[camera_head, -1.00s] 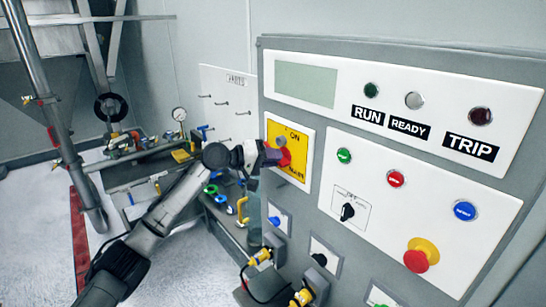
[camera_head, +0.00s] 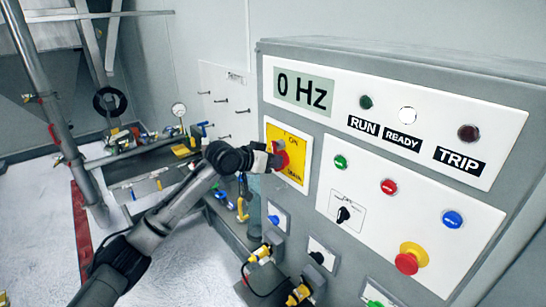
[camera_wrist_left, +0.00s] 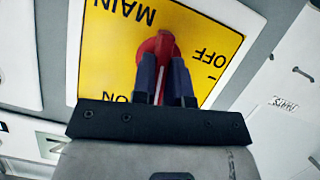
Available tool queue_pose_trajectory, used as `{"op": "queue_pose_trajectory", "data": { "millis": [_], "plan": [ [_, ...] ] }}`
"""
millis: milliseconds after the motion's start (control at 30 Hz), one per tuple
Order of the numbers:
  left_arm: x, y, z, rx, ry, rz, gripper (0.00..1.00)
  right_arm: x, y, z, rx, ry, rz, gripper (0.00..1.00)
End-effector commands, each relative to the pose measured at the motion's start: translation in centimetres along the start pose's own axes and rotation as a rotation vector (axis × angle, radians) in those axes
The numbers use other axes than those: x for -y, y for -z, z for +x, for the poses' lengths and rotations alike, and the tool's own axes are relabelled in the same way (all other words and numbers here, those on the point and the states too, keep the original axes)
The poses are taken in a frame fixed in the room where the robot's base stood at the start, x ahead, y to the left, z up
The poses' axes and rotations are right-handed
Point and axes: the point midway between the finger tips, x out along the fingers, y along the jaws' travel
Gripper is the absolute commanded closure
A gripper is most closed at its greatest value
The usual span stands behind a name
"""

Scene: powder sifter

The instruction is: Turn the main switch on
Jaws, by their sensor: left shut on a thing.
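The main switch is a red rotary handle (camera_head: 283,158) on a yellow plate (camera_head: 297,146) at the left of the grey control panel. The plate is marked ON, OFF and MAIN. My left gripper (camera_head: 274,158) is at the switch, its fingers closed around the red handle. In the left wrist view the two dark fingers (camera_wrist_left: 164,82) sit on either side of the red handle (camera_wrist_left: 158,48), and the handle points toward the gripper. The display (camera_head: 306,92) reads 0 Hz and the READY lamp (camera_head: 407,116) is lit white. My right gripper is not in view.
Right of the switch are green, red and blue buttons, a black selector (camera_head: 343,214) and a red emergency stop (camera_head: 409,259) on yellow. Yellow-plugged sockets (camera_head: 262,253) are below. A workbench (camera_head: 150,166) with tools and a vise stands at the left behind my arm.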

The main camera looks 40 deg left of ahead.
Motion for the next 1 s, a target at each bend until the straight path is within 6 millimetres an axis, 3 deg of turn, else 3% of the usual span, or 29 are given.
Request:
{"op": "queue_pose_trajectory", "data": {
  "millis": [400, 1000],
  "plan": [
    [-0.08, -0.07, 0.01, 0.002, 0.070, 0.165, 1.00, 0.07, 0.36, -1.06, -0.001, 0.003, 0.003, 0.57],
    [-0.08, -0.15, 0.06, 0.002, 0.081, 0.192, 1.00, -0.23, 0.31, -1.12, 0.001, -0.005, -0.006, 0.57]
  ]
}}
